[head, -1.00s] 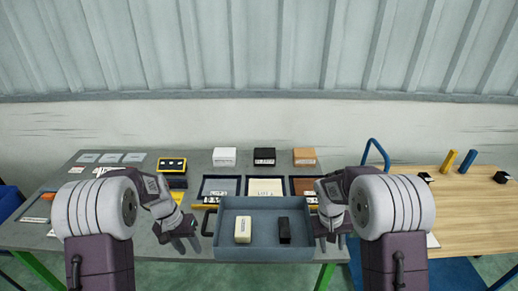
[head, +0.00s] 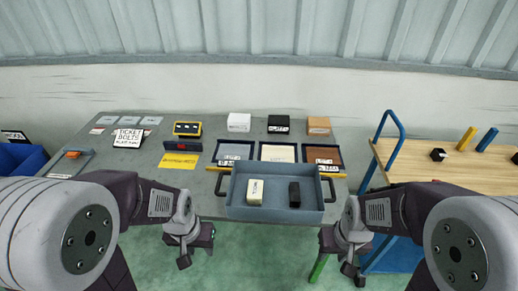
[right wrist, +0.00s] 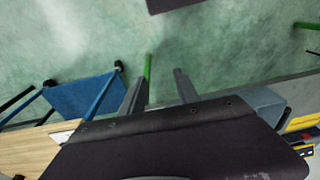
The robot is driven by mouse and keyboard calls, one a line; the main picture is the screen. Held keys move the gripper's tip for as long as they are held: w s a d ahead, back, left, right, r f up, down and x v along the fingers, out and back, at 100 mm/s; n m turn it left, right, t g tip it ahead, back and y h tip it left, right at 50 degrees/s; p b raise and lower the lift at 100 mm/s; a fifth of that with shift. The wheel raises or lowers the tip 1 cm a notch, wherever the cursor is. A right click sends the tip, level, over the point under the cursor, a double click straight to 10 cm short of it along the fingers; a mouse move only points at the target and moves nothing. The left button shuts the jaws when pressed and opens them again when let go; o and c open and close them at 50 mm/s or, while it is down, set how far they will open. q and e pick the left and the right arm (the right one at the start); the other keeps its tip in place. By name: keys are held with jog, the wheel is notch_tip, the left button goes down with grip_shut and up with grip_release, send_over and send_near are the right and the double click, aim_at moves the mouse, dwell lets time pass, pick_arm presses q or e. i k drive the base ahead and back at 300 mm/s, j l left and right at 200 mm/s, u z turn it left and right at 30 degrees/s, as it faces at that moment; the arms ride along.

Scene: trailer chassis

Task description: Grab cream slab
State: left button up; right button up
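The cream slab (head: 255,191) stands in the left half of a blue-grey tray (head: 274,216) at the table's front edge, with dark marks on its face. A black slab (head: 294,194) stands to its right in the same tray. My left gripper (head: 197,254) is in front of the table, lower left of the tray, empty with its fingers apart. My right gripper (head: 350,268) is lower right of the tray, also clear of it. In the right wrist view its two fingers (right wrist: 160,78) are apart with nothing between them.
Behind the tray lie three shallow trays, the middle one cream-floored (head: 278,152). White (head: 239,122), black (head: 279,123) and orange-brown (head: 318,125) boxes stand further back. A wooden-topped cart (head: 450,165) with a blue handle is at the right. Green floor lies in front.

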aim_at(255, 193)
jog(key=i+u, duration=0.2)
jog(key=u, duration=0.15)
jog(key=i+j+u, duration=0.1)
jog(key=u, duration=0.2)
jog(key=i+u, duration=0.35)
jog(key=k+l, duration=0.05)
jog(key=k, duration=0.05)
